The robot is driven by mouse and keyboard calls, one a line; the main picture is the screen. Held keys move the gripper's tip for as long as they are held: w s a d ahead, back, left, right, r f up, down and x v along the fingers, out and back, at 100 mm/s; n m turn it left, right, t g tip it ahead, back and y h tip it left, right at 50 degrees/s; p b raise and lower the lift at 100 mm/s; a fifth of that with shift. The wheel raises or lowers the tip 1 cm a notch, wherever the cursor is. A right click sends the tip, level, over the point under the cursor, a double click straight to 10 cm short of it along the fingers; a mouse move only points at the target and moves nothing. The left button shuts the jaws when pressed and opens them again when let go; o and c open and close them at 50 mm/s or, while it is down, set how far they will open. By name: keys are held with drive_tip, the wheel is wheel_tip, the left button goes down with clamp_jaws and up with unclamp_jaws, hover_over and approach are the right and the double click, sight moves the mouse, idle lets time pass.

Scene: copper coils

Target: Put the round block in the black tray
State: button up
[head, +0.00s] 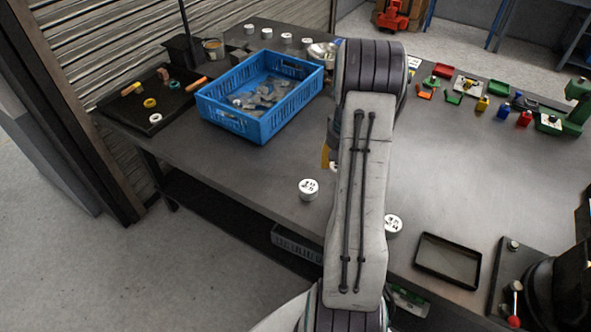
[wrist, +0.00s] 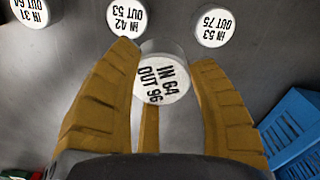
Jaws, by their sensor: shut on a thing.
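In the wrist view my gripper (wrist: 163,60) has its yellow fingers closed around a white-topped round block (wrist: 161,84) marked IN 64 OUT 96. I cannot tell whether the block touches the table. In the head view my arm hides most of the gripper; a bit of yellow finger (head: 326,155) shows left of the arm. A small, empty black tray (head: 430,267) lies at the front right of the table. A larger black tray (head: 116,116) at the back left holds several small items.
Other round blocks stand near the front edge (head: 309,189) (head: 393,223); the wrist view shows three (wrist: 30,12) (wrist: 126,18) (wrist: 213,22). More stand at the back (head: 286,38). A blue crate (head: 235,122) stands left of my arm. Small coloured parts (head: 482,103) lie back right.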

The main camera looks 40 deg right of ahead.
drive_tip(key=s+d+m+b, duration=0.2)
drive_tip(key=s+d+m, duration=0.3)
drive_tip(key=s, duration=0.5)
drive_tip(key=s+d+m+b, duration=0.1)
drive_tip(key=s+d+m, duration=0.2)
drive_tip(key=s+d, duration=0.55)
drive_tip(key=s+a+m+b, duration=0.1)
drive_tip(key=s+m, duration=0.6)
drive_tip(key=s, duration=0.1)
drive_tip(key=s+a+m+b, duration=0.1)
drive_tip(key=s+a+m, duration=0.1)
drive_tip(key=s+m, duration=0.5)
drive_tip(key=shift+s+a+f, duration=0.25)
drive_tip(key=shift+s+f, duration=0.15)
drive_tip(key=shift+s, duration=0.35)
drive_tip(key=shift+f+b, duration=0.1)
drive_tip(key=shift+b, duration=0.2)
drive_tip(key=shift+f+b, duration=2.7)
drive_tip(key=shift+f, duration=0.8)
drive_tip(key=shift+f+b, duration=0.5)
drive_tip(key=shift+f, duration=0.05)
